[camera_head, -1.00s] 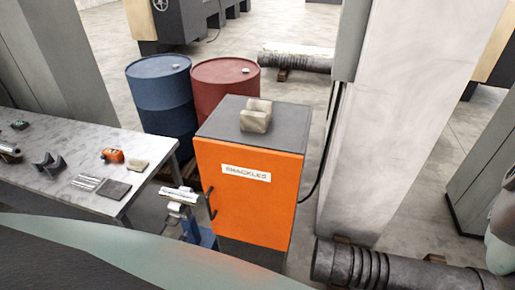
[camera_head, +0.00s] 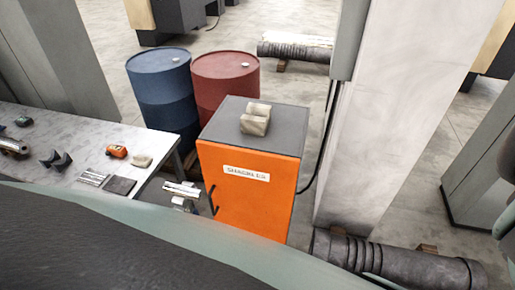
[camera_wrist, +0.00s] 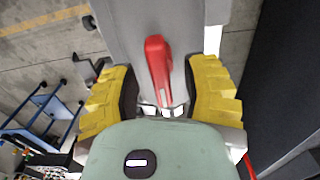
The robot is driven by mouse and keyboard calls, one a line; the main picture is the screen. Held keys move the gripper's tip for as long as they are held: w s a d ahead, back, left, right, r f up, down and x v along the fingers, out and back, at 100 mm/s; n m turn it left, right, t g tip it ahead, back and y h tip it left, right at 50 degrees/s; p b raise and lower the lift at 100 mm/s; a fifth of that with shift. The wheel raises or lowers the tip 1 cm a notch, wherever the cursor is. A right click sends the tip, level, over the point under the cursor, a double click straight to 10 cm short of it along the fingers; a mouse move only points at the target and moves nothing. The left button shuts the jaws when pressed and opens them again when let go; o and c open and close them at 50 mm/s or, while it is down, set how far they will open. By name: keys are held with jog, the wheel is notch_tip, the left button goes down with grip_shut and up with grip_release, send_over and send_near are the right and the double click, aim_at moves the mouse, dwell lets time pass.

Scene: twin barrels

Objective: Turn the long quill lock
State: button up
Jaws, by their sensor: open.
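A red lever (camera_wrist: 157,68), which looks like the quill lock, is on a grey machine body (camera_wrist: 190,15) in the wrist view. It points up the picture, with its rounded, wider end at the top. My gripper (camera_wrist: 160,88) has thick yellow finger pads, one on each side of the lever. The fingers are open with gaps between them and the lever, and nothing is held. The lever's lower end is close to the edge of my gripper's pale green body, which hides what lies below. The lever and gripper fingers do not show in the head view.
An orange cabinet (camera_head: 245,200) labelled shackles stands beside a workbench (camera_head: 85,140) with small parts. A blue barrel (camera_head: 163,95) and a red barrel (camera_head: 222,82) stand behind. A pale pillar (camera_head: 385,120) and a dark ribbed shaft (camera_head: 400,260) are at right.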

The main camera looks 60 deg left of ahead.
jog(key=shift+o, duration=0.4)
grip_shut()
